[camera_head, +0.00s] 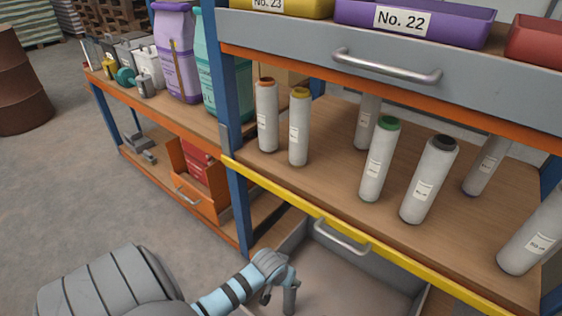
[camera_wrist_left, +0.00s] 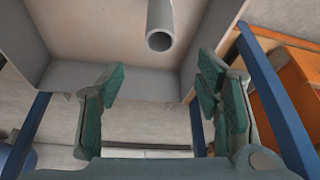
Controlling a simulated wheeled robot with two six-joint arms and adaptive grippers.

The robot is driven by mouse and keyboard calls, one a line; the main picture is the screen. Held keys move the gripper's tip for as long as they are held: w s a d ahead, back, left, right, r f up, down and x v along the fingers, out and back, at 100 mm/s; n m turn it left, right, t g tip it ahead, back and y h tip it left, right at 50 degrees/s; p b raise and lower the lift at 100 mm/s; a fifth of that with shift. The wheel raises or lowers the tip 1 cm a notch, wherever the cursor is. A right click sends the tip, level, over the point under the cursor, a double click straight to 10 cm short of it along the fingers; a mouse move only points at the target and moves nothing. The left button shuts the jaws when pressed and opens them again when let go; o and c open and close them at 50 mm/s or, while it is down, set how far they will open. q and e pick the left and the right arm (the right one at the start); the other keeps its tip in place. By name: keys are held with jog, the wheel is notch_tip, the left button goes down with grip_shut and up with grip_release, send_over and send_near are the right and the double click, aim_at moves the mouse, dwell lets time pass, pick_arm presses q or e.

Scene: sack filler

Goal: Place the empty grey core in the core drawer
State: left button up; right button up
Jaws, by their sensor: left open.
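The empty grey core (camera_head: 290,300) is a plain short tube, seen within the outline of the open drawer (camera_head: 395,290), below the yellow-edged shelf. In the left wrist view the core (camera_wrist_left: 160,22) shows its open, hollow end, with the drawer's pale floor behind it and the drawer's grey wall (camera_wrist_left: 140,83) nearer. My left gripper (camera_head: 279,282) is above the drawer beside the core. In its wrist view the left gripper (camera_wrist_left: 163,82) has its green-padded fingers spread, with nothing between them, and the core beyond the tips. My right gripper is not in view.
Several wrapped rolls with coloured ends, such as the green-ended one (camera_head: 380,160), stand on the shelf (camera_head: 335,145) above the drawer. Blue posts (camera_head: 238,200) and an orange bin (camera_head: 202,180) are left of the drawer. A closed grey drawer (camera_head: 450,85) is above.

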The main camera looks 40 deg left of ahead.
pick_arm(q)
jog(key=shift+m+g, duration=0.7)
jog(key=shift+g, duration=0.1)
jog(key=s+f, duration=0.3)
jog(key=f, duration=0.1)
jog(key=s+f, duration=0.7)
jog(key=f, duration=0.1)
jog(key=shift+s+f, duration=0.2)
jog(key=s+d+f+m, duration=0.1)
jog(key=s+f, duration=0.2)
jog(key=s, duration=0.3)
jog(key=s+d+f+m+g, duration=0.1)
jog(key=s+f, duration=0.2)
jog(key=s, duration=0.3)
jog(key=s+d+f, duration=0.1)
jog(key=s+f, duration=0.1)
jog(key=s, duration=0.5)
jog(key=shift+d+f+m, duration=0.15)
jog(key=shift+f+m, duration=0.25)
